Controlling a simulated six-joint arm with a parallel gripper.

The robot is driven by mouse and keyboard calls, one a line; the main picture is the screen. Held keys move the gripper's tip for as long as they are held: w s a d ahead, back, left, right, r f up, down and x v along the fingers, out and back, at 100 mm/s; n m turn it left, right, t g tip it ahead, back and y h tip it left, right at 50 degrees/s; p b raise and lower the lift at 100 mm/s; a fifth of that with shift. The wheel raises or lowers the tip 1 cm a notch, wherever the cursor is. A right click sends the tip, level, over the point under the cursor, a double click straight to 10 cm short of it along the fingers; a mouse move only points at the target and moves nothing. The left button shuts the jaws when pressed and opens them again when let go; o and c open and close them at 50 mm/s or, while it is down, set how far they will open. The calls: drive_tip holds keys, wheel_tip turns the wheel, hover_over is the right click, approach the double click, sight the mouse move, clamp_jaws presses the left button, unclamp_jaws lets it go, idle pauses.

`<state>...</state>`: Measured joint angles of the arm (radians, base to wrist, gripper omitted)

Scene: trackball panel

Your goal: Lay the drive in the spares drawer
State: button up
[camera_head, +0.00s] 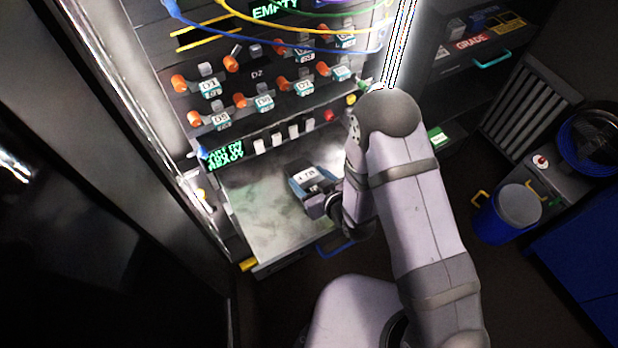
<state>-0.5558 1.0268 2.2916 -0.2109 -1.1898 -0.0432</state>
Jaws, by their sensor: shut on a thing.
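The drive (306,176) is a small dark box with blue-grey sides and a pale label that seems to read 4 TB. My gripper (318,199) is shut on its near end. The drive is over the pulled-out drawer (262,226), which has a bare, smudged grey floor and a blue handle at its front. I cannot tell whether the drive touches that floor or hangs above it. No label naming this the spares drawer is readable. My wrist and arm cover the drawer's right part.
Above the drawer is a rack panel with orange-tabbed bays (262,101) and a green-lit display (224,155). Blue, yellow and green cables (290,45) cross its top. To the right are a blue bucket (510,212), a vent grille (525,105) and a blue cabinet (585,255). The drawer's left floor is free.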

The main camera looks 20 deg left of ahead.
drive_tip(key=o, duration=1.2)
drive_tip(key=shift+o, duration=0.2)
drive_tip(key=shift+v, duration=3.65)
drive_tip(key=shift+w, duration=0.1)
